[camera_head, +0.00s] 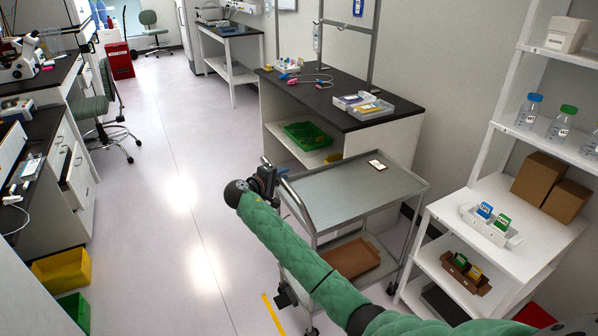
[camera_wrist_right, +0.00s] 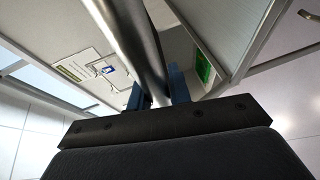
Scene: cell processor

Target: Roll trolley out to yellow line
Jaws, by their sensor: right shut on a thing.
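The grey metal trolley (camera_head: 345,190) stands in front of the dark-topped bench, at its near side. A small white card with a brown rim lies on its top tray, and a brown tray (camera_head: 350,258) sits on its lower shelf. My right gripper (camera_head: 277,174) is at the trolley's left end, shut on the handle bar. In the right wrist view the handle bar (camera_wrist_right: 130,45) runs between the blue fingers. The yellow line (camera_head: 273,313) shows on the floor left of the trolley's near wheels, partly cut off below by the frame. My left gripper is not in view.
The dark-topped bench (camera_head: 345,92) stands just behind the trolley, and a white shelf unit (camera_head: 510,215) is close on its right. Pale floor (camera_head: 165,220) is open to the left. A green chair (camera_head: 100,110) and yellow bin (camera_head: 63,268) line the left side.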

